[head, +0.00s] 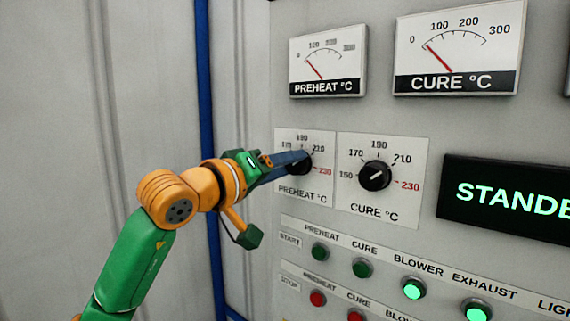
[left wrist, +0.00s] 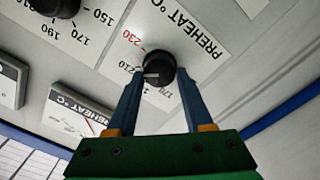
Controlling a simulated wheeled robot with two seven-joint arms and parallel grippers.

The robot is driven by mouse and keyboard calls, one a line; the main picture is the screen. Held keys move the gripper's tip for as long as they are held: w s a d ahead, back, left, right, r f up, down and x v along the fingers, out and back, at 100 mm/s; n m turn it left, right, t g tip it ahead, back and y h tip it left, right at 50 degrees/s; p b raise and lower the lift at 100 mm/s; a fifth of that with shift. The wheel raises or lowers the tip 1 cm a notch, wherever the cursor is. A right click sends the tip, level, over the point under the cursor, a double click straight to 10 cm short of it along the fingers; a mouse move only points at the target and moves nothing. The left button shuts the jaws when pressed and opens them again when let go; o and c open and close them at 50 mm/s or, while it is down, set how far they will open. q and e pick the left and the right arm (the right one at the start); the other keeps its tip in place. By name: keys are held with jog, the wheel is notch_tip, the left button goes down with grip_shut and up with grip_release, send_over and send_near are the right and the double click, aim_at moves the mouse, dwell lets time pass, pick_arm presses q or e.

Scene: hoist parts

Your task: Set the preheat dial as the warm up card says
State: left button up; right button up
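The black preheat dial (head: 304,168) is on a white plate marked up to a red 230, partly hidden by my left gripper (head: 298,158). In the left wrist view the dial (left wrist: 158,66) sits between the two blue fingertips of my left gripper (left wrist: 160,73). The fingers lie close against its sides; whether they touch it I cannot tell. The dial's pale mark points toward the 210. The preheat gauge (head: 328,62) has its red needle near the low end. No warm up card can be made out. My right gripper is out of view.
The cure dial (head: 375,176) is just right of the preheat dial, under the cure gauge (head: 458,50). Below are green start buttons (head: 320,252) and red stop buttons (head: 318,299). A lit standby display (head: 505,202) is at right. A blue post (head: 207,130) stands left.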

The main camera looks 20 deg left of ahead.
pick_arm(q)
grip_shut()
jog(key=shift+n, duration=0.3)
jog(key=n+b, duration=0.1)
jog(key=n, duration=0.3)
jog(key=shift+f+n, duration=0.15)
jog(key=shift+n, duration=0.25)
jog(key=n+b, duration=0.1)
jog(key=n, duration=0.3)
jog(key=n+b, duration=0.2)
jog(key=n, duration=0.3)
jog(key=shift+f+n, duration=0.1)
jog(key=shift+n, duration=0.3)
jog(key=shift+n+b, duration=0.55)
jog(key=shift+n, duration=1.65)
